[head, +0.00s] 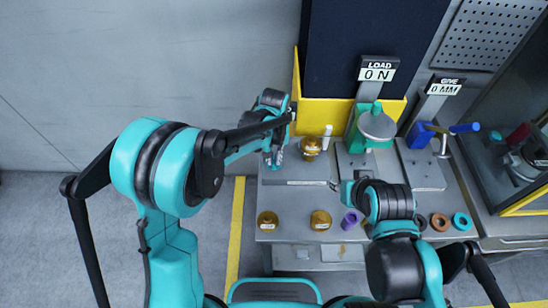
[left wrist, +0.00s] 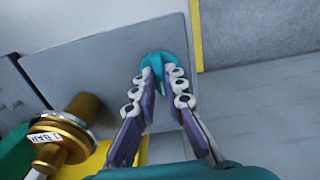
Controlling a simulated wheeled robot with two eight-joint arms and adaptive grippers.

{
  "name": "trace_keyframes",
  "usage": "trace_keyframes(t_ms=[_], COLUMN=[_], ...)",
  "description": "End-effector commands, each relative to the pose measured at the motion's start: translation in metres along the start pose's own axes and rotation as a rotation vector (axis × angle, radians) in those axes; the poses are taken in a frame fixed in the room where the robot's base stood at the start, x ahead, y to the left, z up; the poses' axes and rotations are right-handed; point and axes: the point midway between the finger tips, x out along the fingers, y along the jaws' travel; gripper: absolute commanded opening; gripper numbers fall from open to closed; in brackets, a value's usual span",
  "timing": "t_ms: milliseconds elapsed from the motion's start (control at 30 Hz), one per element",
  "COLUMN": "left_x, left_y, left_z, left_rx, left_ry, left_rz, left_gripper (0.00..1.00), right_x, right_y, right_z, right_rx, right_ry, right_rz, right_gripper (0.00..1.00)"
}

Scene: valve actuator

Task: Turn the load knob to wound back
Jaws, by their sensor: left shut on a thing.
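The load station is a green stand (head: 356,128) with a grey round disc (head: 377,124) on it, under a sign (head: 378,70) reading LOAD 0 N. My left gripper (head: 274,158) is low at the bench's left end, apart from that stand. In the left wrist view its fingers (left wrist: 158,80) are shut on a small teal rounded piece (left wrist: 157,61); I cannot tell what it belongs to. My right gripper (head: 345,188) is over the bench below the load stand, mostly hidden by its own arm; its fingers are unclear.
A brass fitting (head: 311,147) stands beside my left gripper; its 1 BAR label shows in the wrist view (left wrist: 62,138). Two more brass fittings (head: 268,220) (head: 320,219), a purple piece (head: 349,219) and coloured rings (head: 461,221) lie along the front. A GIVE 0 MM sign (head: 445,86) stands right.

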Motion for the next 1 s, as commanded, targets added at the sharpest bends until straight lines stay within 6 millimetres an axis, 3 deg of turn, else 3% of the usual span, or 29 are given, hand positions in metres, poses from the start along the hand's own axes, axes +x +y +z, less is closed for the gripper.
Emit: trace_keyframes(t_ms=[300,400,767,1000], left_x=[-0.001,-0.001,-0.004,-0.042], left_y=[0.0,0.0,0.0,0.0], left_z=[-0.001,-0.001,0.0,0.0], left_rx=[-0.001,-0.001,-0.001,-0.001], left_ry=[0.002,0.002,0.001,0.001], left_rz=[0.0,0.0,0.0,0.0], left_gripper=[0.0,0.32,0.32,0.32], right_x=[0.0,0.0,0.0,0.0], right_y=[0.0,0.0,0.0,0.0], right_z=[0.0,0.0,0.0,0.0], right_rx=[0.0,0.0,0.0,0.0], right_ry=[0.0,0.0,0.0,0.0], right_rz=[0.0,0.0,0.0,0.0], right_gripper=[0.4,0.4,0.4,0.4])
